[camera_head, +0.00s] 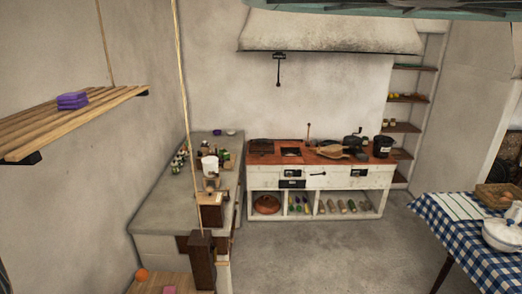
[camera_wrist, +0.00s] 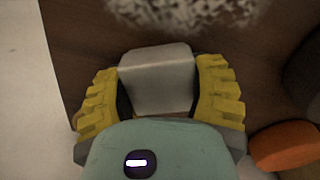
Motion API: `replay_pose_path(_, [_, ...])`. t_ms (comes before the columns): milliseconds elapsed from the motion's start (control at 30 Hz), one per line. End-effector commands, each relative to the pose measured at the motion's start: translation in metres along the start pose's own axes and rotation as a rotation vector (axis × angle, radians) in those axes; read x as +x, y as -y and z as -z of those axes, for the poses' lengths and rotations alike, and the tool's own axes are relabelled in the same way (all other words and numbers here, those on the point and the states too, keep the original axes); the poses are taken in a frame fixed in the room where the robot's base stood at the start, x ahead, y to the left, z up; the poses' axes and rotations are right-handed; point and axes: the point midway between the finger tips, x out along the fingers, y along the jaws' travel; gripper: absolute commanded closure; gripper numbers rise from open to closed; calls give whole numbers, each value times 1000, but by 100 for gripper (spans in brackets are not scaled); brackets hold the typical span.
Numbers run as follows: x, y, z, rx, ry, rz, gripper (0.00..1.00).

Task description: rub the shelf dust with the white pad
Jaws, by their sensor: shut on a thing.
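In the wrist view my gripper (camera_wrist: 159,88) has its two yellow ribbed fingers shut on the white pad (camera_wrist: 157,70), a pale block held between them. The shelf dust (camera_wrist: 188,14) is a speckled whitish patch at the top of the wrist view. It lies on a dark brown board (camera_wrist: 85,35), just beyond the far edge of the pad. The pad is over the board, but I cannot tell whether it touches it. The top of the dust patch is cut off by the frame. My gripper, the pad and the dust cannot be made out in the head view.
An orange rounded object (camera_wrist: 284,146) lies close to the right finger, with a dark object (camera_wrist: 304,75) behind it. A pale surface (camera_wrist: 25,90) is left of the board. The head view shows a wooden wall shelf (camera_head: 75,117), a counter (camera_head: 165,205) and a checked table (camera_head: 468,236).

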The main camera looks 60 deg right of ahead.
Motion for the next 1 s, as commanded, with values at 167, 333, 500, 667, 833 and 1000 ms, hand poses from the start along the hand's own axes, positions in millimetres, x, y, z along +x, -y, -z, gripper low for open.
replay_pose_path(167, [2, -1, 5, -3, 5, 2, 82])
replay_pose_path(333, [3, -4, 4, -1, 6, 1, 82])
replay_pose_path(500, [2, -14, -1, 0, 7, 3, 82])
replay_pose_path(667, [1, -20, -5, -1, 8, 1, 82])
replay_pose_path(833, [4, -20, -7, 3, 1, 0, 82])
replay_pose_path(1000, [3, -19, -11, 6, -3, -1, 82])
